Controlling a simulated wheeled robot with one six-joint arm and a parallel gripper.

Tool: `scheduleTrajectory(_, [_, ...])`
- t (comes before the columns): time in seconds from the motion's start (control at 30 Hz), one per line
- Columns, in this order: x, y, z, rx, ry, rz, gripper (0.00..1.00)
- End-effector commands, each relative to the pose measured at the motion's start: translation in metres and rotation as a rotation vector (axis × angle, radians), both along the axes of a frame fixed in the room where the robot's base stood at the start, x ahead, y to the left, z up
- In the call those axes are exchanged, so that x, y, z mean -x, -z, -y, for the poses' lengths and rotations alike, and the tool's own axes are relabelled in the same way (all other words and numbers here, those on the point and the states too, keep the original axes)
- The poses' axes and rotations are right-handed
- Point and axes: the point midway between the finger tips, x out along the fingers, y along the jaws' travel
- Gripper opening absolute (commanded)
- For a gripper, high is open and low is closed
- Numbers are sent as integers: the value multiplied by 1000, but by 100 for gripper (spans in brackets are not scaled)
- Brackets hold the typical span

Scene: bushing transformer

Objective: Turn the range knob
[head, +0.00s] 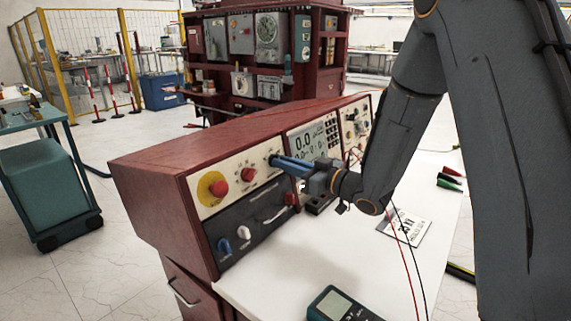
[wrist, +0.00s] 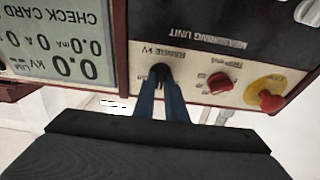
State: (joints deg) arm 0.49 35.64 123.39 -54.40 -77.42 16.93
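The range knob (wrist: 160,73) is small and black, under the "RANGE kV" label on the cream panel, which appears upside down in the wrist view. The blue fingers of my gripper (wrist: 161,84) reach the panel with their tips on either side of the knob and seem to touch it. In the head view my gripper (head: 272,160) meets the red console's (head: 150,190) front panel between a red knob and the display, and its fingers hide the range knob there. The knob's pointer direction is hidden.
A red trip knob (wrist: 218,83) and a red emergency button on a yellow plate (wrist: 268,98) are beside the range knob. The display (head: 313,143) lies on its other side. A handheld meter (head: 340,305) and a card (head: 405,227) lie on the white worktop (head: 290,270).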

Motion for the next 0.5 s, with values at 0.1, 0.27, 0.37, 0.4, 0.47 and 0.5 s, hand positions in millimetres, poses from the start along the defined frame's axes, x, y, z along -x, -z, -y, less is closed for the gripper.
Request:
scheduleTrajectory(0.1, [0,0,0,0,0,0,0])
scheduleTrajectory(0.27, [0,0,0,2,-1,3,0])
scheduleTrajectory(0.37, [0,0,0,12,-4,15,0])
scheduleTrajectory(0.4, [0,0,0,17,-7,23,0])
scheduleTrajectory(0.47, [-1,0,0,30,-12,40,0])
scheduleTrajectory(0.5, [-1,0,0,40,-17,53,0])
